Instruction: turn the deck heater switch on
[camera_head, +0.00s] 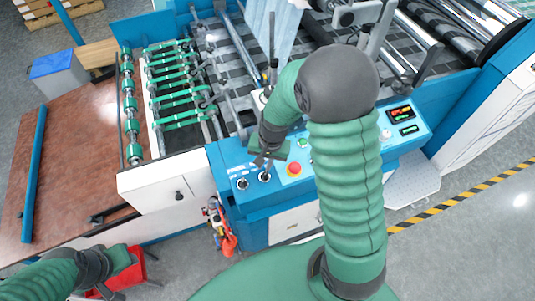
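The blue control panel (228,160) of the laminating machine is in front of me. Two dark knob switches stand near its left end, a left one (242,184) and a right one (265,177). I cannot read which is the deck heater switch, nor how they are set. My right gripper (263,159) points down just above the right knob, with no clear contact visible. Its fingers are small and partly hidden, so their opening is unclear. My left gripper (118,272) is low at the bottom left, away from the panel, its opening unclear.
A red emergency stop button (294,169) is right of the knobs, and lit displays (401,113) are farther right. My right arm covers the panel's middle. Green rollers (180,92) lie behind at left. A red object (130,270) is beside my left gripper.

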